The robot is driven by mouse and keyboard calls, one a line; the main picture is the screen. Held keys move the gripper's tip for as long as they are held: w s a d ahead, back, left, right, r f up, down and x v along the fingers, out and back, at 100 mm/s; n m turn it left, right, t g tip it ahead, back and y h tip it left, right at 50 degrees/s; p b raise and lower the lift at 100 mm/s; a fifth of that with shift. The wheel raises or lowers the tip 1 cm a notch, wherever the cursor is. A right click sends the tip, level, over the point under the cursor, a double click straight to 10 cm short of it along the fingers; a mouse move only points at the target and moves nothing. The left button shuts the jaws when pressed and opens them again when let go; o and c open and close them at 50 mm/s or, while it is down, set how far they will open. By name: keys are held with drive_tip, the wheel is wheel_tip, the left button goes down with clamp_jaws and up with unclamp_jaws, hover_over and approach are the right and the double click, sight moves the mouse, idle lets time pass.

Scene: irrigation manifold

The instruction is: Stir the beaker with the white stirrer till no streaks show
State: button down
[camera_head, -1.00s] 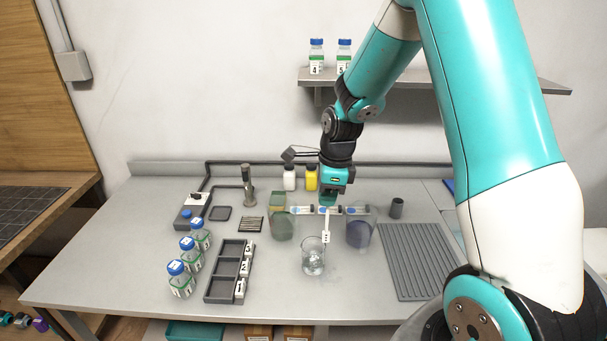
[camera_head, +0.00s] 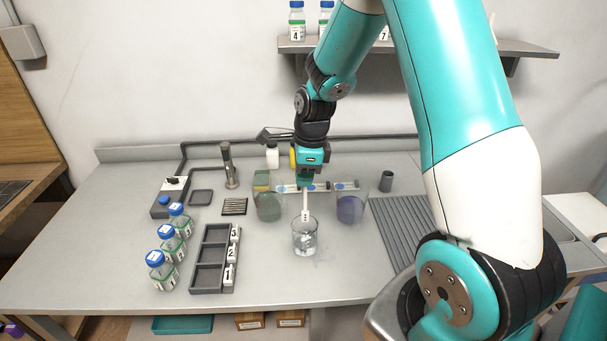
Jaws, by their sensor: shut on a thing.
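My gripper (camera_head: 305,184) is shut on the white stirrer (camera_head: 306,204), which hangs nearly upright below it. A clear glass beaker (camera_head: 305,238) stands on the grey bench directly under the gripper. The stirrer's lower part reaches to the beaker's mouth and seems to be inside it. The beaker holds a clear to greyish liquid with pale swirls; at this size I cannot tell clearly whether these are streaks.
A greenish jug (camera_head: 269,205) and a jug of purple-blue liquid (camera_head: 351,207) stand close on either side behind the beaker. A grey three-slot rack (camera_head: 212,258) and blue-capped bottles (camera_head: 161,270) are at left. A ribbed grey mat (camera_head: 405,232) is at right. The front bench is clear.

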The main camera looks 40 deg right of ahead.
sight(304, 212)
drive_tip(key=shift+f+b, duration=2.9)
drive_tip(key=shift+f, duration=1.95)
